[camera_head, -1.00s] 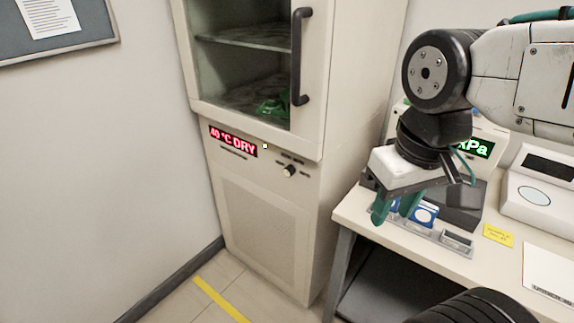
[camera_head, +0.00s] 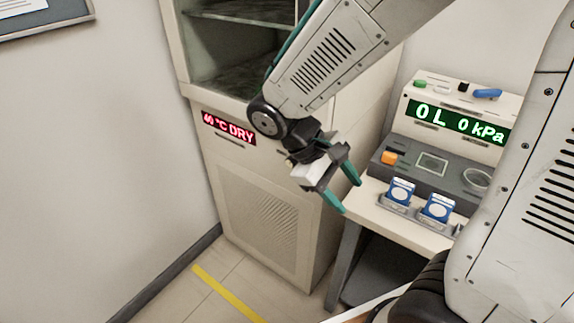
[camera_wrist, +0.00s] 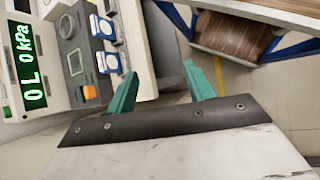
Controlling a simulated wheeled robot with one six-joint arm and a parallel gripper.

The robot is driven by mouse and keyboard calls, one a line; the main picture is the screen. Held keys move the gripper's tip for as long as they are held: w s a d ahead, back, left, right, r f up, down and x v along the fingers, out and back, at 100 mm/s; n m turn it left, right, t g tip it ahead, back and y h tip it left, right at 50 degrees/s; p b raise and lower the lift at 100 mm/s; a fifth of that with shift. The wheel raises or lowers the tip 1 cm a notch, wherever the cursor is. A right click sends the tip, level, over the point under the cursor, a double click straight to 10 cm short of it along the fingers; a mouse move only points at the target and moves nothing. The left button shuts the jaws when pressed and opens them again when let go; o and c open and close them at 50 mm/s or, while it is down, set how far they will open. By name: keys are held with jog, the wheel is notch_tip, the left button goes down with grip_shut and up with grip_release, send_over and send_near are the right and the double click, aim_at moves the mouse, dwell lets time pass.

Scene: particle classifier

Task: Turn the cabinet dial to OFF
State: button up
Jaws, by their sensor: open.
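The beige cabinet (camera_head: 262,222) stands left of centre in the head view, with a lit red display (camera_head: 229,129) reading 40 °C DRY. My arm covers the part of the panel where the dial was seen earlier, so the dial and its setting are hidden now. My gripper (camera_head: 347,197) is in front of the cabinet's right side, near the bench corner. Its green fingers are apart with nothing between them. In the wrist view the open fingers (camera_wrist: 160,92) point toward the bench and floor, and the cabinet dial does not show.
Right of the cabinet, a bench (camera_head: 368,212) holds a grey device (camera_head: 415,165), blue-and-white items (camera_head: 400,191) in a rack, and a green display (camera_head: 460,122). Yellow tape (camera_head: 228,295) marks the clear floor in front of the cabinet. A wooden-topped piece (camera_wrist: 228,32) shows in the wrist view.

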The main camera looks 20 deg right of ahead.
jog(key=w+f+n+t+h, duration=0.1)
jog(key=w+f+n+h, duration=0.3)
jog(key=w+f+h, duration=0.25)
jog(key=n+t+h, duration=0.2)
jog(key=n+t, duration=0.5)
jog(key=t, duration=0.6)
send_near(289, 164)
jog(key=x, duration=0.9)
jog(key=shift+w+d, duration=0.15)
jog(key=shift+d, duration=0.05)
jog(key=shift+c, duration=0.3)
jog(key=c, duration=0.9)
